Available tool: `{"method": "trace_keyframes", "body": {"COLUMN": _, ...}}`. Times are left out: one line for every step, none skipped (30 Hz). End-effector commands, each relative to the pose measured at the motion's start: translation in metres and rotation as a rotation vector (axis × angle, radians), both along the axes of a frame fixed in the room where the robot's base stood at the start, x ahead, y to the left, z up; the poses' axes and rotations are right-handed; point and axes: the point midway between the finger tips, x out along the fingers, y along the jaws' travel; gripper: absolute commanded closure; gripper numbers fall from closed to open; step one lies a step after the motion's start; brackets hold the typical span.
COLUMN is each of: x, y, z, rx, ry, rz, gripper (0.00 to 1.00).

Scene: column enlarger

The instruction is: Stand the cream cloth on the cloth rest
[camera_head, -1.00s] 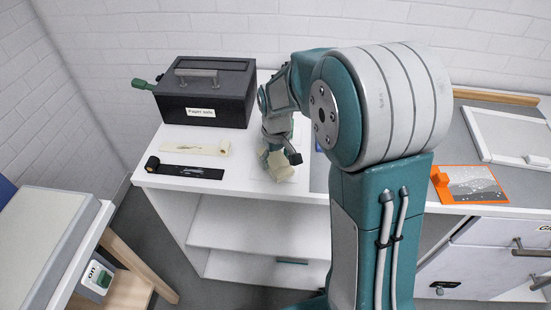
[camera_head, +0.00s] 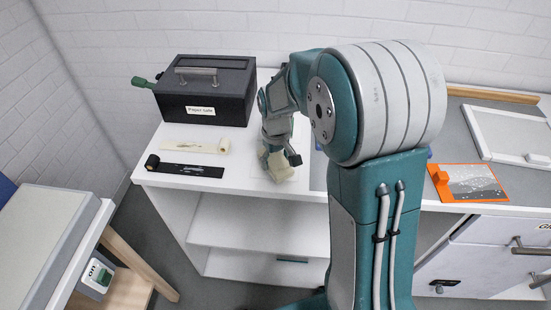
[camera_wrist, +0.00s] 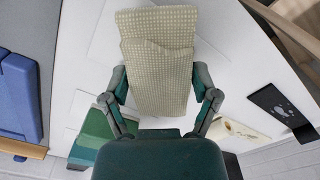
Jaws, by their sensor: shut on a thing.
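The cream cloth (camera_head: 280,172) is a folded, waffle-textured block. In the wrist view the cloth (camera_wrist: 160,60) fills the space between the two fingers of my gripper (camera_wrist: 162,88). My gripper (camera_head: 279,160) is shut on it, over the white worktop near its front edge in the head view. I cannot tell whether the cloth touches the surface below. A pale flat square outline (camera_wrist: 106,38) lies on the worktop partly behind the cloth. It may be the cloth rest, but I cannot tell for sure.
Left of my gripper lie a cream strip (camera_head: 190,146) and a black strip (camera_head: 190,171). The black paper safe (camera_head: 208,92) stands behind them. An orange-edged card (camera_head: 474,184) lies at right. A green striped object (camera_wrist: 92,130) and a blue object (camera_wrist: 18,95) show in the wrist view.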

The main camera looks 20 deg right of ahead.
Motion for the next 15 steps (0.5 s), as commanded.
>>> {"method": "trace_keyframes", "body": {"x": -0.0001, "y": 0.0, "z": -0.0007, "rx": 0.0, "ry": 0.0, "rz": 0.0, "gripper": 0.61}}
{"method": "trace_keyframes", "body": {"x": -0.0001, "y": 0.0, "z": -0.001, "rx": 0.0, "ry": 0.0, "rz": 0.0, "gripper": 0.61}}
{"method": "trace_keyframes", "body": {"x": -0.0001, "y": 0.0, "z": -0.0014, "rx": 0.0, "ry": 0.001, "rz": 0.0, "gripper": 0.61}}
{"method": "trace_keyframes", "body": {"x": -0.0001, "y": 0.0, "z": -0.0017, "rx": 0.0, "ry": 0.001, "rz": 0.0, "gripper": 0.61}}
{"method": "trace_keyframes", "body": {"x": -0.0001, "y": 0.0, "z": -0.002, "rx": 0.0, "ry": 0.001, "rz": 0.0, "gripper": 0.61}}
{"method": "trace_keyframes", "body": {"x": -0.0001, "y": 0.0, "z": -0.0021, "rx": 0.0, "ry": 0.0, "rz": 0.0, "gripper": 0.61}}
{"method": "trace_keyframes", "body": {"x": -0.0001, "y": 0.0, "z": -0.002, "rx": 0.0, "ry": 0.0, "rz": 0.0, "gripper": 0.61}}
{"method": "trace_keyframes", "body": {"x": -0.0001, "y": 0.0, "z": -0.002, "rx": 0.0, "ry": 0.0, "rz": 0.0, "gripper": 0.61}}
{"method": "trace_keyframes", "body": {"x": 0.0, "y": 0.0, "z": -0.002, "rx": 0.0, "ry": 0.0, "rz": 0.0, "gripper": 0.61}}
{"method": "trace_keyframes", "body": {"x": 0.0, "y": 0.0, "z": -0.002, "rx": 0.0, "ry": 0.0, "rz": 0.0, "gripper": 0.61}}
{"method": "trace_keyframes", "body": {"x": 0.0, "y": 0.0, "z": -0.002, "rx": 0.0, "ry": 0.0, "rz": 0.0, "gripper": 0.61}}
{"method": "trace_keyframes", "body": {"x": 0.0, "y": 0.0, "z": -0.002, "rx": 0.0, "ry": 0.0, "rz": 0.0, "gripper": 0.14}}
{"method": "trace_keyframes", "body": {"x": 0.0, "y": 0.0, "z": -0.002, "rx": 0.0, "ry": 0.0, "rz": 0.0, "gripper": 0.0}}
{"method": "trace_keyframes", "body": {"x": 0.0, "y": 0.0, "z": -0.002, "rx": 0.0, "ry": 0.0, "rz": 0.0, "gripper": 0.0}}
{"method": "trace_keyframes", "body": {"x": 0.0, "y": 0.0, "z": -0.002, "rx": 0.0, "ry": 0.0, "rz": 0.0, "gripper": 0.0}}
